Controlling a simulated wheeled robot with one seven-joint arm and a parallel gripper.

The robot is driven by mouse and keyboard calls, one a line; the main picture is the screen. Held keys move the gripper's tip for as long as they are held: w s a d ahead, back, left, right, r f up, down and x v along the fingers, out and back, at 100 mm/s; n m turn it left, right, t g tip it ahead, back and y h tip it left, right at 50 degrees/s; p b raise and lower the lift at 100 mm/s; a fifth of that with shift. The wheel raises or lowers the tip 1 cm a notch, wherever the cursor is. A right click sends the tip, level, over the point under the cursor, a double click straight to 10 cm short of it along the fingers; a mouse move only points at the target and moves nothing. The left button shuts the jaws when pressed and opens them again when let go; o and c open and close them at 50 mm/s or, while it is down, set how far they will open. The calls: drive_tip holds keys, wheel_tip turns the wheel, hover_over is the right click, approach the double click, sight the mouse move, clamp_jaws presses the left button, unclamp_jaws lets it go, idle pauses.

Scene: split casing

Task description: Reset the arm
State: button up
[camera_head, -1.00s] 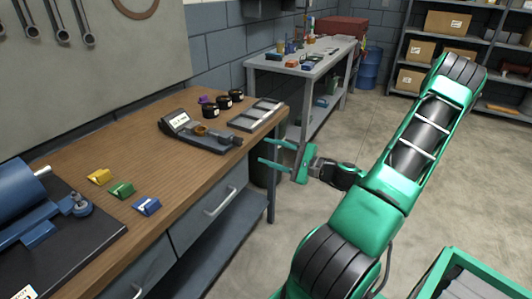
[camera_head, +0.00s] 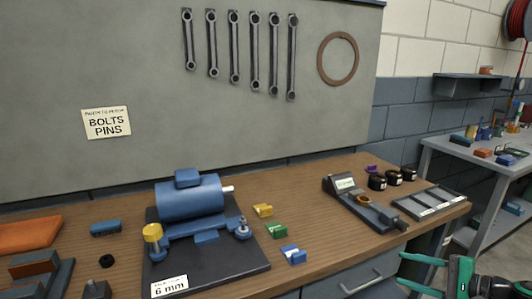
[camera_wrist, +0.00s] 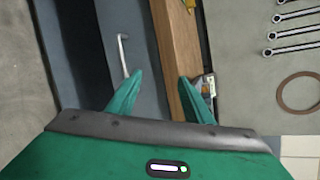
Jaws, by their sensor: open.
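My gripper (camera_head: 403,272) is at the lower right of the head view, in front of the wooden workbench's (camera_head: 330,235) right part. Its green fingers point left and are open, with nothing between them. Most of my arm is outside the head view. In the wrist view my gripper (camera_wrist: 160,77) shows two spread green fingers, with the bench's wooden edge (camera_wrist: 170,40) and a drawer handle (camera_wrist: 123,55) beyond them.
On the bench stand a blue motor-like casing (camera_head: 188,196) on a dark plate, yellow (camera_head: 263,210), green (camera_head: 276,230) and blue (camera_head: 293,255) blocks, a measuring device (camera_head: 362,205) and a grey tray (camera_head: 430,203). Wrenches (camera_head: 235,48) hang behind. A second table (camera_head: 470,155) stands at right.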

drive_tip(key=s+a+f+n+g+h, duration=0.2)
drive_tip(key=s+a+n+g+h, duration=0.15)
drive_tip(key=s+n+g, duration=0.45)
drive_tip(key=s+d+r+g+h, duration=0.1)
drive_tip(key=s+r+h, duration=0.1)
drive_tip(key=s+r, duration=0.4)
drive_tip(key=s+d+r+n+g+h, duration=0.1)
drive_tip(key=s+r+g+h, duration=0.1)
drive_tip(key=s+r, duration=0.5)
drive_tip(key=shift+s+d+r+h, duration=0.15)
drive_tip(key=shift+s+r+h, duration=0.15)
drive_tip(key=shift+s+h, duration=0.45)
drive_tip(key=shift+w+f, duration=0.25)
drive_tip(key=shift+w, duration=0.3)
